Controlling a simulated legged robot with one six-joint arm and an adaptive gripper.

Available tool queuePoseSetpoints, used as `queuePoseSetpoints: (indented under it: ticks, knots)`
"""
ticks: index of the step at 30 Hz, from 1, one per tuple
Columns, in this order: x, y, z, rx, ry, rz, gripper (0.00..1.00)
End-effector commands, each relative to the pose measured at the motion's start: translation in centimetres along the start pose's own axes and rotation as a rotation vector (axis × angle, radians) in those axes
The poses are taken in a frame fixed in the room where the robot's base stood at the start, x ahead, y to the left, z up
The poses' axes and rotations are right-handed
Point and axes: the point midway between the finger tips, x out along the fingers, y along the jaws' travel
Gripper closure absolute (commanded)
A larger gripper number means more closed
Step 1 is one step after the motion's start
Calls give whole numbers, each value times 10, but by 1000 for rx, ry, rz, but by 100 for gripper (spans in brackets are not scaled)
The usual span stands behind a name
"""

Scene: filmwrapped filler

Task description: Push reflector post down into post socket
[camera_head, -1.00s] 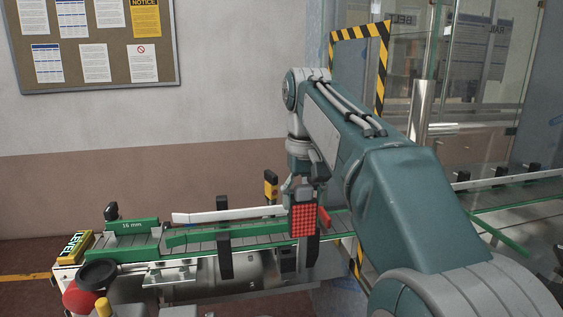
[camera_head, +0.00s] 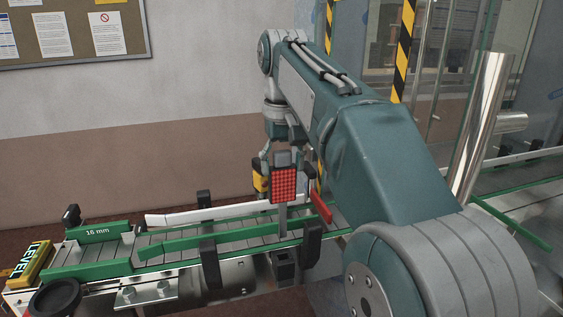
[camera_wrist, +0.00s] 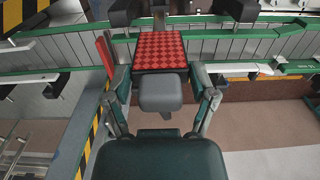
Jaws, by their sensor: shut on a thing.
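The reflector post has a red checkered reflector face (camera_head: 284,184) in a dark frame, with a grey stem (camera_head: 283,220) below it. It stands roughly upright at the conveyor's near side. My gripper (camera_head: 284,157) is above it, shut on its top. In the wrist view, the red reflector (camera_wrist: 160,52) lies just beyond the grey block between my fingers (camera_wrist: 160,88). The black post socket (camera_head: 284,266) sits below the stem on the near side. I cannot tell whether the stem's lower end is inside it.
The conveyor (camera_head: 225,238) has green rails and a white far guide rail (camera_head: 180,217). Black brackets (camera_head: 210,265) flank the socket. A red piece (camera_head: 320,207) is right of the reflector. A yellow level (camera_head: 32,262) lies at the left. A metal post (camera_head: 482,125) stands right of my arm.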

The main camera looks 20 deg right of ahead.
Motion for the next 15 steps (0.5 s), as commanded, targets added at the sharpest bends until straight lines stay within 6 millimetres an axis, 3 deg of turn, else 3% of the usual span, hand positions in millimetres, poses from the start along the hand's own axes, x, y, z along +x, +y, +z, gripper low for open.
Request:
queuePoseSetpoints:
  ticks: [7, 15]
  knots:
    - [0, 0, 4, 0, 0, 2, 82]
    - [14, 0, 3, 0, -1, 1, 82]
